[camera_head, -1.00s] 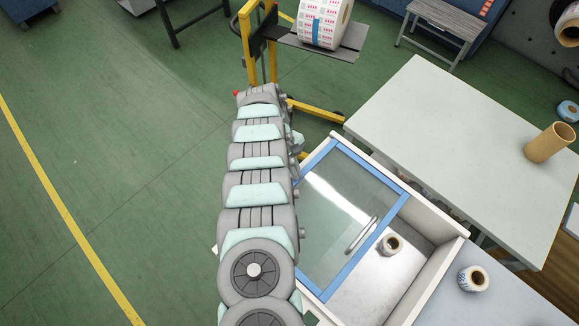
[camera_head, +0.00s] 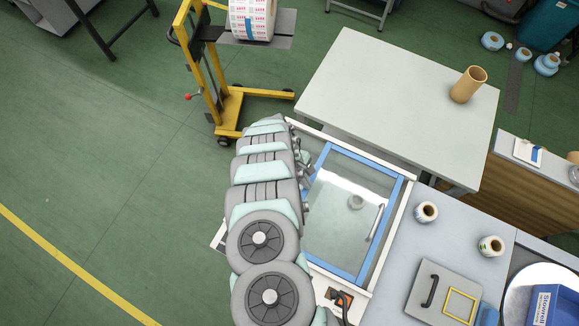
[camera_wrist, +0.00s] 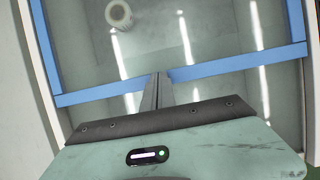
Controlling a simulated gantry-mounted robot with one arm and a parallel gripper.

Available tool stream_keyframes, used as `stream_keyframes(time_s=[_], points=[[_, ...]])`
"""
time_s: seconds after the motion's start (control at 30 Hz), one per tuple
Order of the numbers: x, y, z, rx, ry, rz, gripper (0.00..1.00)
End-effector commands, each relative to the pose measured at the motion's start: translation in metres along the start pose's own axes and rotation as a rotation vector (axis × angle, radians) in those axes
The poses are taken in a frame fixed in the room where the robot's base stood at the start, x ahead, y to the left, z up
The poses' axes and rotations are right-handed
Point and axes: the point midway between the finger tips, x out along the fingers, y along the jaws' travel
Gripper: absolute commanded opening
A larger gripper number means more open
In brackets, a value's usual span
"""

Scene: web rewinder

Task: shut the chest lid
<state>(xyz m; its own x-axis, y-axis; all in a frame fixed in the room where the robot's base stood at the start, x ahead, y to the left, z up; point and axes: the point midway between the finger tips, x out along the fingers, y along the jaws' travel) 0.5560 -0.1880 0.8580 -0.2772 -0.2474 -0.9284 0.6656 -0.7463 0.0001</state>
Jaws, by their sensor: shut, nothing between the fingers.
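The chest (camera_head: 410,190) is a white box beside the white table. Its lid (camera_head: 345,225) is a clear pane in a blue frame with a light bar handle (camera_head: 375,222) near its right side. The lid spans the chest opening, with its right frame edge close alongside the chest's right rim. A roll (camera_head: 356,202) shows through the pane, inside the chest. My gripper (camera_wrist: 157,92) is shut and empty in the wrist view, its fingers at the lid's blue frame bar. I cannot tell whether they touch it. In the head view my arm hides the gripper and the lid's left side.
A white table (camera_head: 400,95) with a cardboard tube (camera_head: 468,85) stands behind the chest. Two rolls (camera_head: 426,211) (camera_head: 490,246) and a grey panel with a handle (camera_head: 445,290) lie on the grey counter at right. A yellow lift (camera_head: 230,110) stands behind my arm. Open green floor lies left.

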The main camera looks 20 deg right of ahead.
Motion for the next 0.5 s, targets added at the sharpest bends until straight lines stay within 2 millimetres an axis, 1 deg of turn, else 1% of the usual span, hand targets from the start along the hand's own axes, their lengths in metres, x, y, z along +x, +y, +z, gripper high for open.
stream_keyframes(time_s=[0.03, 0.2, 0.33, 0.5], points=[[0.002, -0.001, 0.01, 0.001, -0.002, -0.004, 0.0], [0.011, -0.001, 0.027, 0.002, 0.0, -0.002, 0.0], [0.015, -0.001, 0.032, 0.0, 0.0, -0.001, 0.0], [0.016, -0.001, 0.032, -0.001, 0.001, 0.0, 0.0]])
